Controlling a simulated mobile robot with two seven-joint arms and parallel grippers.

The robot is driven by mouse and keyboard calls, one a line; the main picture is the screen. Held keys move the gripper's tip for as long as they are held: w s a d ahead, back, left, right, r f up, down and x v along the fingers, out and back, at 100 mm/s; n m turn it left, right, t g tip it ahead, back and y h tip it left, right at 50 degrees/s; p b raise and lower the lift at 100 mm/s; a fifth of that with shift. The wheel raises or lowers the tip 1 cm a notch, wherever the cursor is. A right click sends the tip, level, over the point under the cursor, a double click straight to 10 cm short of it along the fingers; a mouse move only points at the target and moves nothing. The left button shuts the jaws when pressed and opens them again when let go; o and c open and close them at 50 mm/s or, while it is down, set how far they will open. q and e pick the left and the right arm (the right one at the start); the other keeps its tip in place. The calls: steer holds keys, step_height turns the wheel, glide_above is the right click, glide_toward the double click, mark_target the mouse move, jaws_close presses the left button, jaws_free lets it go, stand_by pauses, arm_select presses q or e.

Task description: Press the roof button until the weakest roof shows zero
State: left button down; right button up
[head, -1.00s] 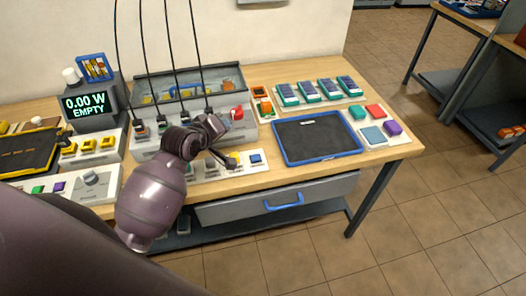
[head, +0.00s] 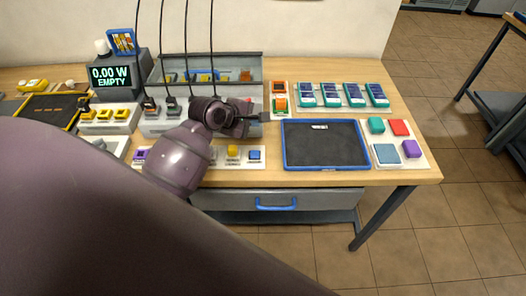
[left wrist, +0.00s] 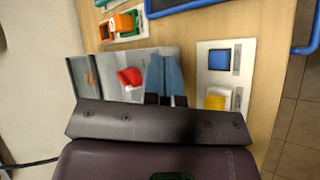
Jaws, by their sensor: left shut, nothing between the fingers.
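My left gripper (head: 264,117) is shut and empty above the bench, near the right end of the grey housing. Its closed fingers also show in the left wrist view (left wrist: 165,72), between a red knob (left wrist: 130,77) and a small button panel. That panel has a blue button (head: 255,154) and a yellow button (head: 233,150), both with labels too small to read. My fingers appear apart from both buttons. I cannot tell which button is the roof button. A display (head: 110,76) reads 0.00 W EMPTY. Several teal blocks with dark panels (head: 330,95) stand at the back right. My right gripper is not in view.
A blue-rimmed dark tray (head: 285,160) lies at the right front, with coloured blocks (head: 411,149) beside it. An orange and green device (head: 280,102) stands behind it. Cables hang over the grey housing (head: 155,125). My left arm hides much of the left front.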

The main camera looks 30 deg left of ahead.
mark_target(255, 155)
arm_select(q)
steer(key=n, duration=0.2)
steer(key=d+f+n+g, duration=0.1)
steer(key=n, duration=0.1)
steer(key=shift+s+h, duration=0.3)
steer(key=shift+s, duration=0.1)
steer(key=shift+f+b, duration=0.4)
steer(key=shift+f, duration=4)
steer(key=shift+f+p, duration=0.35)
steer(key=shift+p, duration=0.1)
